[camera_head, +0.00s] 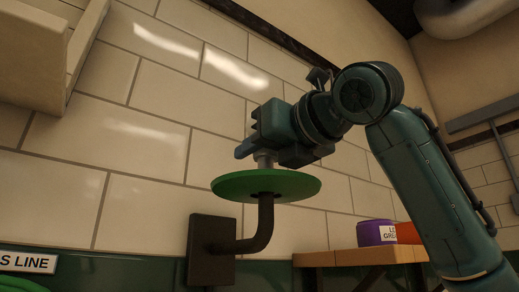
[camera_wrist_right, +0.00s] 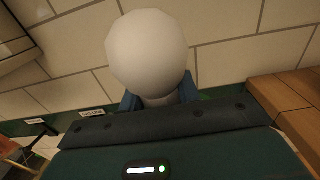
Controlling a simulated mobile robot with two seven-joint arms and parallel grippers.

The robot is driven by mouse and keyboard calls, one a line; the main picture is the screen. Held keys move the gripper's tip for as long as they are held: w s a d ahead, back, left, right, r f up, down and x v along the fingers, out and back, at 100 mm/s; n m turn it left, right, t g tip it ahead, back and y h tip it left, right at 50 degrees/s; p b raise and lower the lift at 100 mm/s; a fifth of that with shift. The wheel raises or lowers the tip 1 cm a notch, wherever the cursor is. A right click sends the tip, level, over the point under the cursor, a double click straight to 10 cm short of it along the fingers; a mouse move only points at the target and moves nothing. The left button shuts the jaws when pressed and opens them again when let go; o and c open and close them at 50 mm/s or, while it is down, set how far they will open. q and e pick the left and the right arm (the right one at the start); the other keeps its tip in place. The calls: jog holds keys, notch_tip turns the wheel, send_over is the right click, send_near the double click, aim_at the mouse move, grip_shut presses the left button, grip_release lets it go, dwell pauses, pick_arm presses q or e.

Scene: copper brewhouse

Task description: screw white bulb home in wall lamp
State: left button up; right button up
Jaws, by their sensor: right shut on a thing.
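The wall lamp (camera_head: 266,186) has a green disc shade on a dark bent arm, fixed to a dark plate (camera_head: 212,249) on the tiled wall. My right gripper (camera_head: 267,155) is just above the shade, its jaws around a pale neck at the lamp's centre. In the right wrist view the white bulb (camera_wrist_right: 147,52) is large and round, its lower part between the blue fingers. The right gripper is shut on the bulb. In the head view the gripper hides most of the bulb, and the thread and socket cannot be seen. My left gripper is not in view.
A wooden shelf (camera_head: 361,257) with a purple tin (camera_head: 376,232) and an orange thing (camera_head: 407,232) stands right of the lamp, below my right arm. A pale box-like ledge (camera_head: 33,50) juts out at upper left.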

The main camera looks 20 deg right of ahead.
aim_at(273, 154)
jog(key=shift+f+b, duration=0.4)
jog(key=shift+f, duration=0.4)
jog(key=o, duration=1.1)
jog(key=shift+c, duration=0.2)
jog(key=shift+v, duration=2.5)
jog(key=b+v, duration=0.2)
jog(key=v, duration=1.1)
jog(key=shift+s, duration=0.1)
